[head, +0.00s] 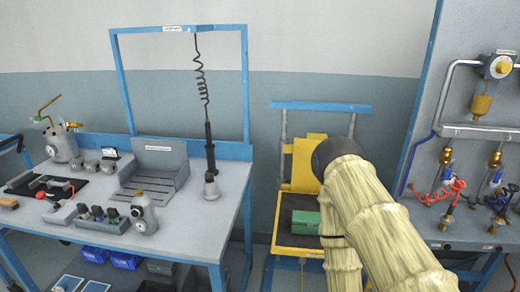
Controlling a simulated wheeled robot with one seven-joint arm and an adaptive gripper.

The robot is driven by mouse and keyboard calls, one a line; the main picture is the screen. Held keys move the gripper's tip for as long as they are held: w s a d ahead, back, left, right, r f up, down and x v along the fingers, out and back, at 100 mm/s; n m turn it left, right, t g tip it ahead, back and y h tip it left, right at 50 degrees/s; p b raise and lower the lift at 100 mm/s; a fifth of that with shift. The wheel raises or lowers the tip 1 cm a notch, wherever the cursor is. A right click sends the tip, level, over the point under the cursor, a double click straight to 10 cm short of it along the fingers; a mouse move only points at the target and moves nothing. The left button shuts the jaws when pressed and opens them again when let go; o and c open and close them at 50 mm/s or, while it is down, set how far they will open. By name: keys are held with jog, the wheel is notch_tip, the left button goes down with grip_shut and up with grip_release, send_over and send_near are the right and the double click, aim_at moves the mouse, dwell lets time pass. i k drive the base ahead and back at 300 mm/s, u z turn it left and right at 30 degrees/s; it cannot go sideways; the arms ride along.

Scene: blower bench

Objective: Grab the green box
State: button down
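A green box (305,222) rests on the dark mat of a yellow and blue cart, right of the bench. My arm, in a pale yellowish sleeve, comes in from the lower right and covers the box's right part. The arm bends at a dark rounded joint above and behind the box. My gripper cannot be seen in the head view, so its distance from the box does not show.
The grey and blue workbench (233,196) on the left holds a metal tray (155,168), a hanging tool (209,150) and several small parts. The yellow cart (288,241) has a blue back rail (320,106).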

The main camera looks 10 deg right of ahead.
aim_at(302, 223)
jog(key=u, duration=0.05)
jog(key=k, duration=0.5)
jog(key=z, duration=2.05)
jog(key=i, duration=1.5)
jog(key=u, duration=1.45)
